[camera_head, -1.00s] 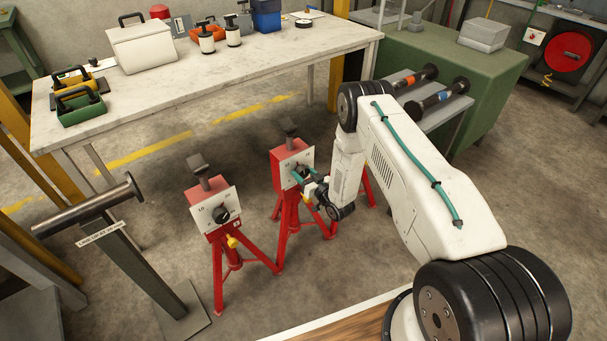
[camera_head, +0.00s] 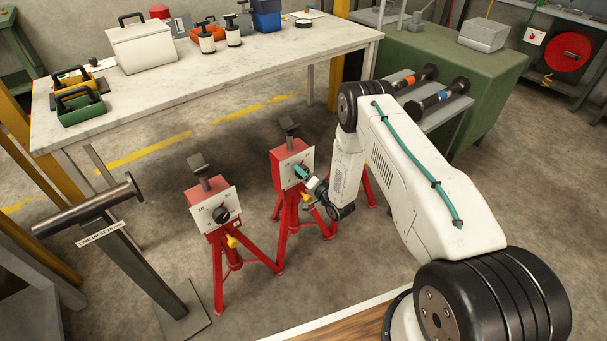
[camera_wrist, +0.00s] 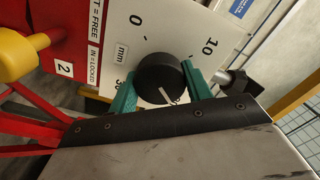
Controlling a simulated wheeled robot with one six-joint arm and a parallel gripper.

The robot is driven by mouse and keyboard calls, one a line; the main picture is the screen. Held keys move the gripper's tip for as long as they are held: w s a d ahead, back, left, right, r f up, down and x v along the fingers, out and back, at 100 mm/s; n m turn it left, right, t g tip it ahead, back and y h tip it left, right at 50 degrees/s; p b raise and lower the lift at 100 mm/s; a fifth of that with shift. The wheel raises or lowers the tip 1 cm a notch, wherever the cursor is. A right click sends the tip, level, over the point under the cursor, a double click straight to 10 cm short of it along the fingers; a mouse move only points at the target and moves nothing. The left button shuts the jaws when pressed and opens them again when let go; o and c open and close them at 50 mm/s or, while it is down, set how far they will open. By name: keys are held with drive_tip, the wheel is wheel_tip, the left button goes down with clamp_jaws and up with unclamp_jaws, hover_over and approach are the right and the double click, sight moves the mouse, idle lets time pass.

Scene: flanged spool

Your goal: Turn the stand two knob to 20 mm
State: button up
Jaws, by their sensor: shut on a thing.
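Stand two is the right red tripod stand (camera_head: 291,166), with a white dial plate on its box. In the wrist view the dial plate (camera_wrist: 185,24) shows 0, 10, "mm" and a partly covered 30. The black knob (camera_wrist: 158,72) sits between the teal jaws of my gripper (camera_wrist: 160,88), which are shut on it from both sides. My gripper (camera_head: 303,174) is at the stand's face in the head view and hides the knob there. The knob's white pointer points down and slightly right in the wrist view. The scale mark there is hidden behind my gripper.
A second red stand (camera_head: 208,210) with its own dial and knob stands to the left. A grey post with a roller (camera_head: 90,208) is further left. The white workbench (camera_head: 200,85) is behind, and a rack with dumbbell-like rollers (camera_head: 445,95) is at right.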

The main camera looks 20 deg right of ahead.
drive_tip(key=shift+s+f+m, duration=0.1)
drive_tip(key=shift+m, duration=0.4)
drive_tip(key=o, duration=1)
drive_tip(key=v, duration=0.7)
drive_tip(key=shift+s+d, duration=0.1)
drive_tip(key=shift+s, duration=0.25)
